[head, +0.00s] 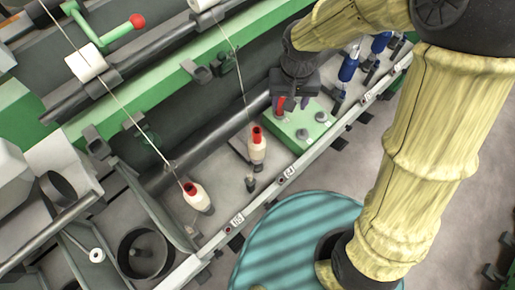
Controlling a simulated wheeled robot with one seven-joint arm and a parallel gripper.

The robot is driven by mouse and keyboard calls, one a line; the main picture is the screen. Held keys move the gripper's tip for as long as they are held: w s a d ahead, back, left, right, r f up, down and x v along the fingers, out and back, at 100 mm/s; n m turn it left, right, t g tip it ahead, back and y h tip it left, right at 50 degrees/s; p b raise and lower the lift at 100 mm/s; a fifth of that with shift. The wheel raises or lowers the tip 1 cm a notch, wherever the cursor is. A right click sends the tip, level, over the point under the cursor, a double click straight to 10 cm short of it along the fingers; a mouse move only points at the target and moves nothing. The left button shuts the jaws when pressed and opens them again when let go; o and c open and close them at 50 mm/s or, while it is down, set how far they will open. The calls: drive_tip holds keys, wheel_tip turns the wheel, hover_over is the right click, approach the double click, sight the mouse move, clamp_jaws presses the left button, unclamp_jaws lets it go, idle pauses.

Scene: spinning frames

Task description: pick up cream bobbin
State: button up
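One cream bobbin (257,150) with a red top stands in the trough of the spinning frame, near the picture's middle. A second cream bobbin (199,198) with a red top stands further left and nearer, with a thread running up from it. My gripper (293,103) points down above the green box, to the upper right of the middle bobbin and apart from it. A red piece shows at its left finger; I cannot tell whether it is held. The fingertips are small and dark, so their opening is unclear.
A green box (309,126) stands right of the middle bobbin. Blue bobbins (348,66) stand further along the frame. A metal rail (262,196) with number labels edges the trough. Threads run up to white spools (86,62). A round teal ribbed surface (291,238) lies in front.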

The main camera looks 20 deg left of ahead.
drive_tip(key=n, duration=0.1)
hover_over(256, 129)
wheel_tip(256, 129, down, 3)
drive_tip(key=shift+g, duration=0.4)
wheel_tip(256, 129, down, 12)
drive_tip(key=shift+s+r+p, duration=0.1)
drive_tip(key=shift+s+p, duration=0.05)
drive_tip(key=shift+p, duration=0.35)
